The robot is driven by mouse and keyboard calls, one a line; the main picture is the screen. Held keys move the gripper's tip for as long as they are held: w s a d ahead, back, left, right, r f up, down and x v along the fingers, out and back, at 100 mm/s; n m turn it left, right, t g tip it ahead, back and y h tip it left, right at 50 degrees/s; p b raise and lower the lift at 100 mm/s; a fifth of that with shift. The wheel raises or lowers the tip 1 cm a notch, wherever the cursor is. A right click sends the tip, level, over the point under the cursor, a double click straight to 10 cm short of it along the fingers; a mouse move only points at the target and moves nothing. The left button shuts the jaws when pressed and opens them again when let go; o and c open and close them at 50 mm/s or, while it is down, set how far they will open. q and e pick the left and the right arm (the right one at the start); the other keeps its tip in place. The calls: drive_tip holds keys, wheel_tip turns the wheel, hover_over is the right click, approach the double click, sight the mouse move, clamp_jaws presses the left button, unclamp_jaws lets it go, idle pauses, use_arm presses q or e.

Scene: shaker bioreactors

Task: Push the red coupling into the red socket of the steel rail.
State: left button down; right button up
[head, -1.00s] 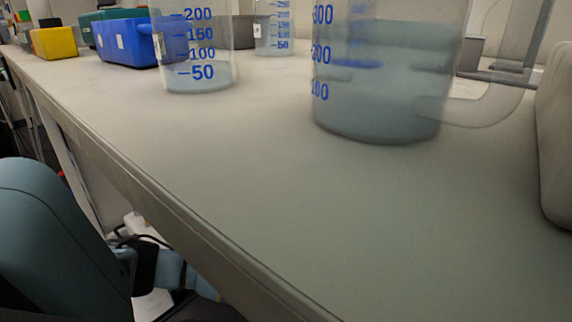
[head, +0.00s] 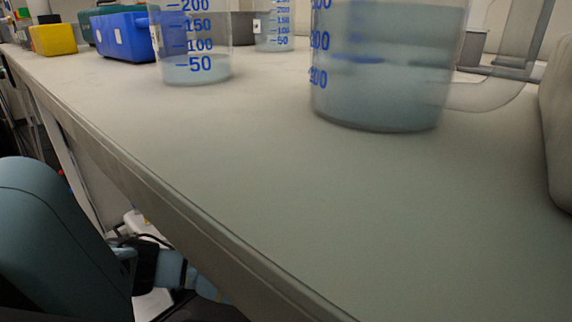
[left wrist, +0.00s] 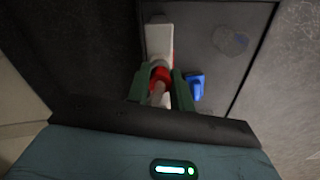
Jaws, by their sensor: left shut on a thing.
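In the left wrist view my left gripper (left wrist: 160,88) has its green fingers shut on the red coupling (left wrist: 161,74). A pale stem or hose shows between the fingers, below the red part. Just beyond the coupling is a pale block (left wrist: 159,38) with a red strip along its right edge. I cannot tell whether the coupling touches this block, or whether the block carries the red socket. The steel rail cannot be made out for certain. My right gripper is in neither view.
A blue part (left wrist: 195,86) sits close right of the fingers on a dark grey panel (left wrist: 210,65). In the head view, a large beaker (head: 385,90) and a smaller beaker (head: 197,70) stand on the bench (head: 300,190), with blue (head: 127,37) and yellow (head: 53,40) bins behind. The bench front is clear.

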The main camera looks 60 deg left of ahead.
use_arm(q)
drive_tip(key=c, duration=1.1)
unclamp_jaws()
drive_tip(key=shift+c, duration=0.2)
drive_tip(key=shift+r, duration=0.1)
drive_tip(key=shift+r, duration=0.2)
wheel_tip(320, 180, up, 6)
drive_tip(key=p, duration=0.3)
drive_tip(key=shift+r, duration=0.6)
